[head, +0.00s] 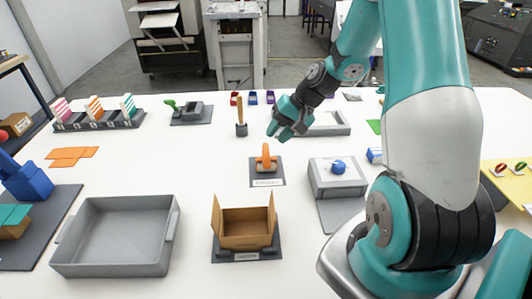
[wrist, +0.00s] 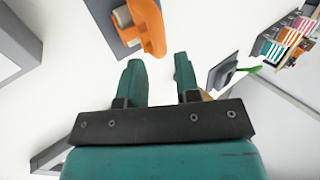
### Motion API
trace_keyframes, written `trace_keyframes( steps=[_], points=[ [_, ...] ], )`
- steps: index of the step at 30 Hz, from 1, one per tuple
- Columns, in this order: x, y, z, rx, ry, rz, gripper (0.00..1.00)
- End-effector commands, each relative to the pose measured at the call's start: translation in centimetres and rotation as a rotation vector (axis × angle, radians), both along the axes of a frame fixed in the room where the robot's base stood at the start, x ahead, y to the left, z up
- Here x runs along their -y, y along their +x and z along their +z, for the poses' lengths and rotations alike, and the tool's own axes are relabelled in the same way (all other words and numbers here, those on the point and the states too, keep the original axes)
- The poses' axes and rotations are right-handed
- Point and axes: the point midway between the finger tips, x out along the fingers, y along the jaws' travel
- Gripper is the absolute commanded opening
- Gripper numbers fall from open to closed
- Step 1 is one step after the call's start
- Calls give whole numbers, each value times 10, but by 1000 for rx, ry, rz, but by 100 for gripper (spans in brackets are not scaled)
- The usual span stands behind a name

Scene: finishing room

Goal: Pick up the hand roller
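The hand roller (head: 265,158) appears to be the orange-handled tool on a small dark labelled mat (head: 258,180) near the table's middle. In the wrist view its orange handle (wrist: 149,28) and a pale part beside it show at the top, partly cut off by the frame edge. My gripper (head: 281,132) is above the table, just behind and slightly right of the roller in the head view. In the wrist view my gripper (wrist: 157,80) has its two fingers apart with nothing between them. The roller lies beyond the fingertips, apart from them.
A wooden-handled tool (head: 241,118) stands upright behind the roller. An open cardboard box (head: 245,239) stands in front, with a large grey tray (head: 118,240) to its left. A grey block with a blue knob (head: 337,179) sits right. White table lies clear left of the roller.

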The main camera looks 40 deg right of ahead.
Motion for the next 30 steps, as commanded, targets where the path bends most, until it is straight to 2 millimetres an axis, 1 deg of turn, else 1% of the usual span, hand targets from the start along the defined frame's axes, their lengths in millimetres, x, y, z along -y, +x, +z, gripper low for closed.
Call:
trace_keyframes(
  steps=[5, 9, 13, 16, 21, 22, 23, 24, 26, 30],
  points=[
    [-7, 2, -10, -3, 2, 0, 30],
    [-20, 3, -28, -6, 3, 2, 30],
    [-26, 9, -43, -1, 1, 1, 30],
    [-28, 11, -47, -1, -1, 0, 30],
    [-28, 11, -48, 0, -1, -1, 30],
    [-28, 11, -48, 0, -1, -1, 28],
    [-28, 11, -48, 0, -1, -1, 21],
    [-28, 11, -47, 0, -1, -1, 12],
    [-28, 11, -47, 1, 0, -1, 0],
    [-28, 11, -47, 1, -1, -1, 0]
  ],
)
